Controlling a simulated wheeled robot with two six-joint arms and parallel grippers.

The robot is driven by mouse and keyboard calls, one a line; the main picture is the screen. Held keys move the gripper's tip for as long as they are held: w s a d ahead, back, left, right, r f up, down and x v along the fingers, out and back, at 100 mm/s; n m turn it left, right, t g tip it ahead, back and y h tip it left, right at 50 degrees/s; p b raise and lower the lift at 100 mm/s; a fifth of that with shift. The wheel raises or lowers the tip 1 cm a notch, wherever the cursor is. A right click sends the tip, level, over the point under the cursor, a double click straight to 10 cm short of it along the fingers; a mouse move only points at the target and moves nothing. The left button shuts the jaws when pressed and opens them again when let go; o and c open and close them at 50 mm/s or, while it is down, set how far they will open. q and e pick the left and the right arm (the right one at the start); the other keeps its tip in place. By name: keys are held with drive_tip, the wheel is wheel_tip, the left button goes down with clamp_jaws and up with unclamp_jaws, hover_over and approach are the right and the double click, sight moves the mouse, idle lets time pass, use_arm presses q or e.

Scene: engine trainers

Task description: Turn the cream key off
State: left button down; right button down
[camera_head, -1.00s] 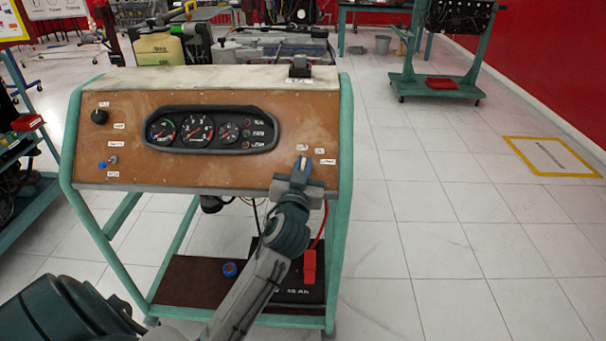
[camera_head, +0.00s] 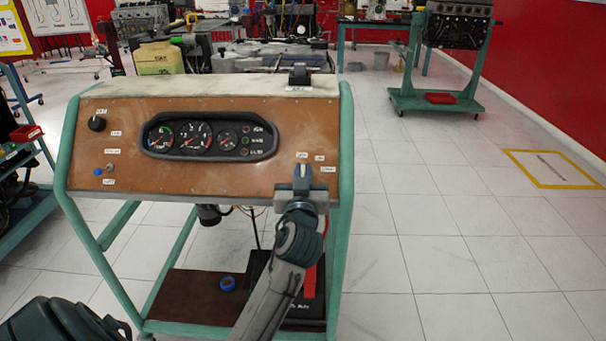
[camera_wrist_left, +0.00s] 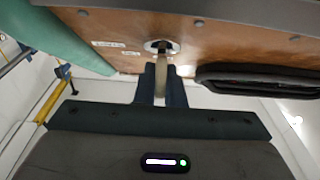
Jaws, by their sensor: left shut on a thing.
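The cream key (camera_wrist_left: 161,72) sits in a round chrome ignition switch (camera_wrist_left: 157,45) on the brown dash panel (camera_head: 120,138). My left gripper (camera_wrist_left: 161,88) is shut on the key, with one dark finger on each side of it. In the head view, my left gripper (camera_head: 303,178) is at the right lower part of the panel. The key (camera_head: 302,170) shows only as a small pale sliver between the fingers there. Small white labels (camera_head: 320,158) sit beside the switch. My right gripper is not in view.
The panel stands on a green tubular frame (camera_head: 346,140). A gauge cluster (camera_head: 208,134) is at the panel's middle, a black knob (camera_head: 96,123) and a blue knob (camera_head: 97,171) at its left. A battery is partly hidden under my arm.

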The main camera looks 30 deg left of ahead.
use_arm(q)
drive_tip(key=c, duration=1.5)
unclamp_jaws()
drive_tip(key=shift+b+v, duration=0.65)
drive_tip(key=shift+v, duration=4.75)
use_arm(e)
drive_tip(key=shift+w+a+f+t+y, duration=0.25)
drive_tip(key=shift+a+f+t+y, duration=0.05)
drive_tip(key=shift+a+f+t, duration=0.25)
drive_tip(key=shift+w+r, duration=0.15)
